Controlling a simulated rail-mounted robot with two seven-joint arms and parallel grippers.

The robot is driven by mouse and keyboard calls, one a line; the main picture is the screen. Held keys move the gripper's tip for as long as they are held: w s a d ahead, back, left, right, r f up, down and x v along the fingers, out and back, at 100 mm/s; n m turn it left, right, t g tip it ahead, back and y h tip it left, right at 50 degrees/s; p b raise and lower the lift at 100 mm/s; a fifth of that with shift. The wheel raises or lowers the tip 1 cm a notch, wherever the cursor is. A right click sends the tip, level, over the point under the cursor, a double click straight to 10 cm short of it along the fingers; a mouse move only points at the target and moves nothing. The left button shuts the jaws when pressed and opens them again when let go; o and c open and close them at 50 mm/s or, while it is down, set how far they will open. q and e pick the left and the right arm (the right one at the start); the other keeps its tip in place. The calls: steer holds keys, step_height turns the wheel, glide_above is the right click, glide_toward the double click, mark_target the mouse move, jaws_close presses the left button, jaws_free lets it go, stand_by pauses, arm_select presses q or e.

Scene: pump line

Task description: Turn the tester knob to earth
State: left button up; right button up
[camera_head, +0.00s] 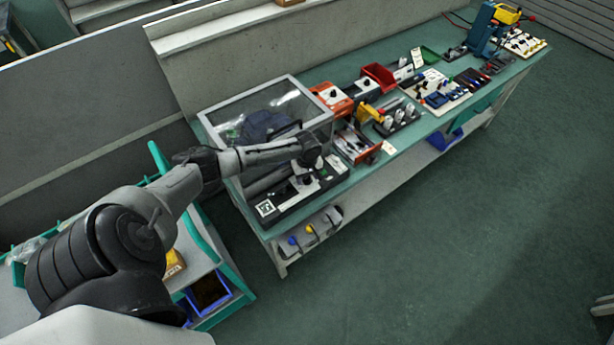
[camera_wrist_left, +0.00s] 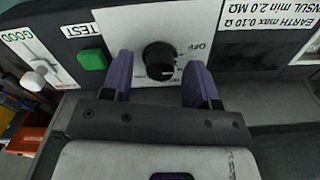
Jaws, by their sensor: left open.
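The tester (camera_wrist_left: 255,60) is a black panel with printed labels, seen upside down in the left wrist view. Its round black knob (camera_wrist_left: 159,60) sits on a white plate, with a small white mark on its lower edge. An OFF label shows at the knob's upper right; other position labels are hidden or unreadable. My left gripper (camera_wrist_left: 159,66) is open, its two purple fingers on either side of the knob with gaps visible. In the head view my left gripper (camera_head: 308,163) is over the tester (camera_head: 285,203) on the bench. My right gripper is not in view.
A green TEST button (camera_wrist_left: 92,59) and a white-tipped lever (camera_wrist_left: 35,78) beside a GOOD scale lie left of the knob. A clear-walled box (camera_head: 225,125) stands behind the tester. Red bins (camera_head: 379,77) and tools crowd the bench further right. The floor in front is clear.

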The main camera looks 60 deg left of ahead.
arm_select(q)
steer(key=c, duration=0.9)
steer(key=shift+r+m+p, duration=0.1)
steer(key=shift+m+p, duration=0.4)
steer(key=shift+p, duration=0.1)
steer(key=shift+m+p, duration=0.8)
steer(key=shift+m, duration=0.4)
steer(key=m+p, duration=0.1)
steer(key=m, duration=0.2)
steer(key=shift+w+m, duration=0.1)
steer(key=shift+m, duration=0.2)
steer(key=shift+m+p, duration=0.3)
